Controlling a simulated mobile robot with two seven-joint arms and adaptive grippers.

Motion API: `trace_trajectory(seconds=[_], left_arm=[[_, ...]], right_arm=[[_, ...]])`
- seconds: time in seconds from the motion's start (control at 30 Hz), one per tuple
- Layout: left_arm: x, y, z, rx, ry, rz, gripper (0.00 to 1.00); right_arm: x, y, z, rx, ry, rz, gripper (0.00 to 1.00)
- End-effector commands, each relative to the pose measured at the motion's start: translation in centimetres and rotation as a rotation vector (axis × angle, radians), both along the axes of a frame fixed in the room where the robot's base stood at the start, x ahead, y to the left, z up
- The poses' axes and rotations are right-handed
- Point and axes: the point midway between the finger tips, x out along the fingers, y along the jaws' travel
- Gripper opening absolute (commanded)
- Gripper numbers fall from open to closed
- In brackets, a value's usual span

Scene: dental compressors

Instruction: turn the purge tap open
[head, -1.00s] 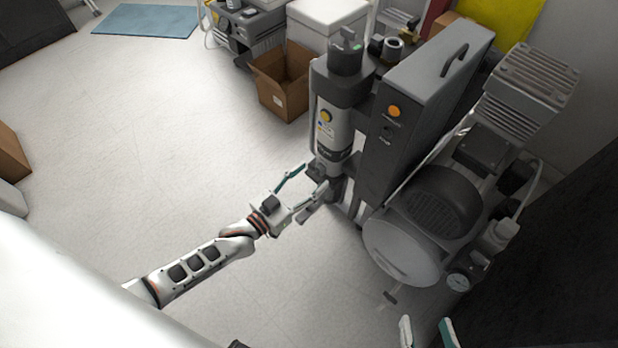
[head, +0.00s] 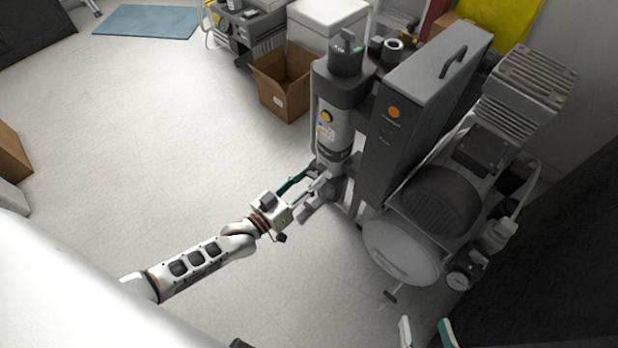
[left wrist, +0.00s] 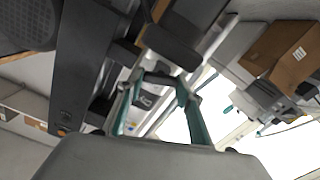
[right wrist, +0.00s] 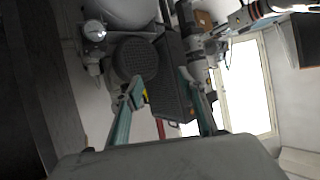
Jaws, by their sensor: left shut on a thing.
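The compressor's upright cylinder (head: 333,130) has a yellow-orange round mark and a dark base. The purge tap appears to be at the foot of this cylinder; in the head view my fingers and the dark parts there mostly hide it. My left gripper (head: 318,181) reaches in from the left, with its fingertips at that foot. In the left wrist view the left gripper (left wrist: 162,82) is shut on a small grey part, likely the tap, below a dark grey block (left wrist: 172,46). The tap's exact angle cannot be told. My right gripper (head: 428,330) is open and empty; it also shows in the right wrist view (right wrist: 162,84).
The dark control box (head: 400,125) with an orange button stands right of the cylinder. The motor (head: 440,200), round tank end (head: 400,252) and gauge (head: 458,280) lie further right. A cardboard box (head: 282,88) stands behind.

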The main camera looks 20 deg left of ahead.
Motion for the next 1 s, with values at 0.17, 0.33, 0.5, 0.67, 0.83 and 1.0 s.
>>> trace_trajectory(seconds=[0.17,0.33,0.5,0.67,0.83,1.0], left_arm=[[0.02,0.10,-0.02,-0.157,0.058,0.000,0.14],[-0.01,0.14,-0.12,-0.310,0.114,0.000,0.14],[-0.05,0.16,-0.25,-0.461,0.170,-0.001,0.14],[-0.04,0.20,-0.35,-0.604,0.223,0.000,0.14],[-0.11,0.20,-0.46,-0.754,0.279,0.000,0.14],[-0.13,0.19,-0.55,-0.893,0.329,0.000,0.14]], right_arm=[[-0.30,-0.24,-0.18,-0.008,0.008,0.000,0.40],[-0.28,-0.31,-0.17,-0.011,0.007,0.000,0.40],[-0.23,-0.29,-0.21,-0.010,0.006,0.001,0.40],[-0.13,-0.14,-0.14,-0.004,0.003,0.001,0.40],[0.03,0.17,0.06,0.008,-0.003,0.001,0.40],[0.29,0.30,0.40,0.017,-0.010,0.001,0.40]])
